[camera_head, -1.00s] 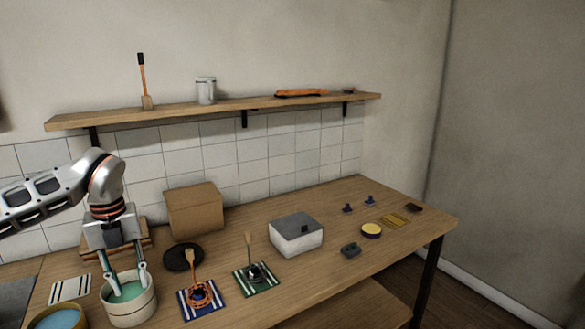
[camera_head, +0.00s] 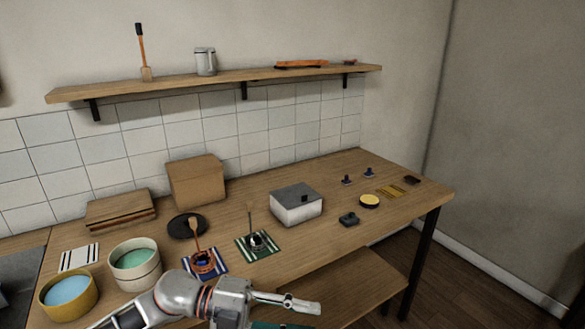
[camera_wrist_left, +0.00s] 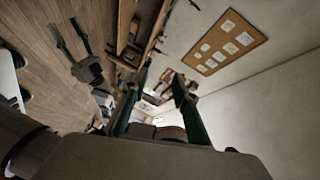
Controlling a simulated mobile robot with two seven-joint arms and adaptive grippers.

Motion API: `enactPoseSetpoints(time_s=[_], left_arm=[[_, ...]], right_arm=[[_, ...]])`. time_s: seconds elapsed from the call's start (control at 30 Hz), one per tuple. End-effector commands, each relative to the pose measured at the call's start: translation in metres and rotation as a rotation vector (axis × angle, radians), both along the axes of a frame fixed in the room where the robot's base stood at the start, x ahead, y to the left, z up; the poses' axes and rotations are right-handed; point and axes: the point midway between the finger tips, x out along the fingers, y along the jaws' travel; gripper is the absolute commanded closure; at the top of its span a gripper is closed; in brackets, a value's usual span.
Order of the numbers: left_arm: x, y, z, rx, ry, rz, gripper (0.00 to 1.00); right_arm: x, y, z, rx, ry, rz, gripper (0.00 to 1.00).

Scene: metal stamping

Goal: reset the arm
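My left arm comes in along the bottom edge of the head view. Its gripper (camera_head: 288,313) is in front of the table's near edge, away from all the objects, and the frame cuts it at the bottom. In the left wrist view the left gripper (camera_wrist_left: 156,90) has its two green fingers spread apart with nothing between them. My right gripper (camera_wrist_left: 68,42) shows at the upper left of the wrist view, its two fingers apart and empty. It is not in the head view.
The table (camera_head: 330,187) holds a pot with green liquid (camera_head: 135,272), a bowl with blue liquid (camera_head: 67,297), a striped blue mat (camera_head: 217,270), a green mat (camera_head: 268,253), a grey-topped box (camera_head: 297,212) and a cardboard box (camera_head: 196,183). A lower shelf (camera_head: 345,285) lies under the table.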

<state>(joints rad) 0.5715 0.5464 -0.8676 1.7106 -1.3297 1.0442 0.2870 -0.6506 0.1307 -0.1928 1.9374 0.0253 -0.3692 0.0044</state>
Motion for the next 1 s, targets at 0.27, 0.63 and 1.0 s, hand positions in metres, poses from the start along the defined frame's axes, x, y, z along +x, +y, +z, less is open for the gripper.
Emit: enactPoseSetpoints(time_s=[0.27,0.63,1.0], left_arm=[[0.027,0.005,0.014,-0.417,0.254,0.422,0.71],[0.039,0.128,-0.126,-0.543,0.753,1.155,0.71],[-0.077,0.219,-0.282,-0.342,1.184,1.614,0.71]], right_arm=[[-0.001,0.0,0.0,0.0,0.001,0.001,0.6],[-0.001,0.0,0.0,0.0,0.001,0.001,0.6],[-0.001,0.0,0.0,0.0,0.001,0.001,0.6]])
